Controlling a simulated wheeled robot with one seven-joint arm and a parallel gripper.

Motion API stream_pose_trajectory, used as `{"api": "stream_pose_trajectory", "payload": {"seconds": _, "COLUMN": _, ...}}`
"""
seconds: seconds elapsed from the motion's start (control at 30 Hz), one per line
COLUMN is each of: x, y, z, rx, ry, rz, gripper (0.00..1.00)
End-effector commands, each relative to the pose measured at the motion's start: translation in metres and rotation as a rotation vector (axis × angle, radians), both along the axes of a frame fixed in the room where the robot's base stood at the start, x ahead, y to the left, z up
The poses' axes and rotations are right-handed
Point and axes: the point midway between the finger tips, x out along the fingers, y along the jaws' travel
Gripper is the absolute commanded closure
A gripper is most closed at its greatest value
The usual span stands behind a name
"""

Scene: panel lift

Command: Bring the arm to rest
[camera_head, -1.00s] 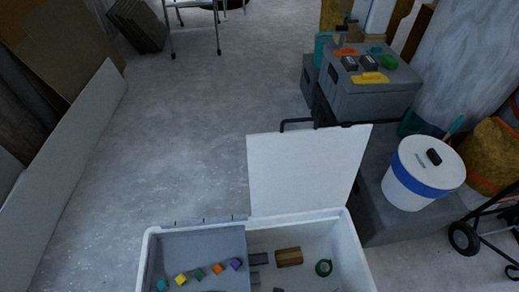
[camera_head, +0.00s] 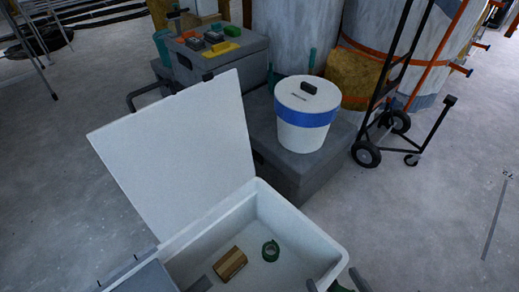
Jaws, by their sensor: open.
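In the head view, what appear to be the two grey fingertips of my gripper (camera_head: 335,282) just show at the bottom edge, by the near right corner of a white bin (camera_head: 320,240). They stand apart, and the rest of my arm is out of frame. A small dark green piece shows between them, too cut off to name. The bin's white lid panel (camera_head: 175,150) stands raised and tilted. Inside the bin are a brown block (camera_head: 230,263) and a green ring-shaped thing (camera_head: 271,251).
A white bucket with a blue band (camera_head: 306,115) stands on a grey case (camera_head: 285,170). A grey toolbox (camera_head: 222,62) with small coloured items is behind the lid. A black hand truck (camera_head: 385,125) stands at the back right.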

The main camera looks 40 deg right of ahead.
Motion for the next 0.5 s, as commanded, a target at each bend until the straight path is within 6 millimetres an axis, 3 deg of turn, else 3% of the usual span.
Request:
{"api": "stream_pose_trajectory", "payload": {"seconds": 0.3, "x": 0.009, "y": 0.023, "z": 0.013, "rx": -0.074, "ry": -0.033, "rz": 0.297, "gripper": 0.18}}
{"api": "stream_pose_trajectory", "payload": {"seconds": 0.5, "x": 0.007, "y": 0.036, "z": 0.004, "rx": -0.083, "ry": -0.027, "rz": 0.4, "gripper": 0.18}}
